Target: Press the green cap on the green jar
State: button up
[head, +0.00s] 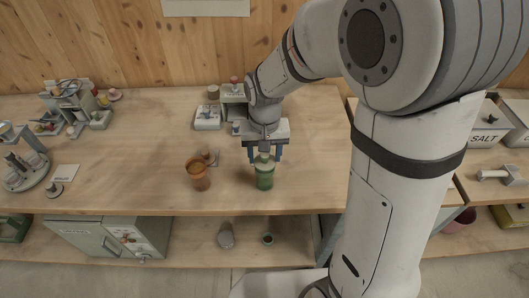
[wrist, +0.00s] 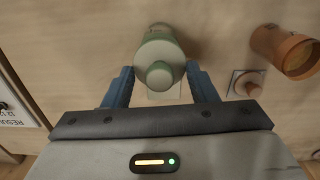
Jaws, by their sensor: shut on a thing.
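The green jar (head: 264,179) stands upright near the front of the bench. The green cap (head: 264,158) is at the top of the jar in the head view. In the wrist view the cap (wrist: 158,52) is pale with a green rim and a round green knob. My gripper (head: 265,155) points down over the jar. Its blue fingers, also in the wrist view (wrist: 160,72), are on either side of the cap, shut on it. The cap hides the jar's mouth, and I cannot tell whether it is fully seated.
An open orange-brown jar (head: 198,178) stands to the left. Behind it a small orange-brown cap (wrist: 249,84) lies on a pale square pad. A grey machine (head: 233,101) stands behind my gripper. The bench front between the orange-brown jar and the far-left equipment is mostly clear.

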dwell(0.4)
jog(key=o, duration=1.5)
jog(key=shift+r+p, duration=2.55)
jog(key=shift+r, duration=0.95)
grip_shut()
jog(key=shift+f, duration=0.2)
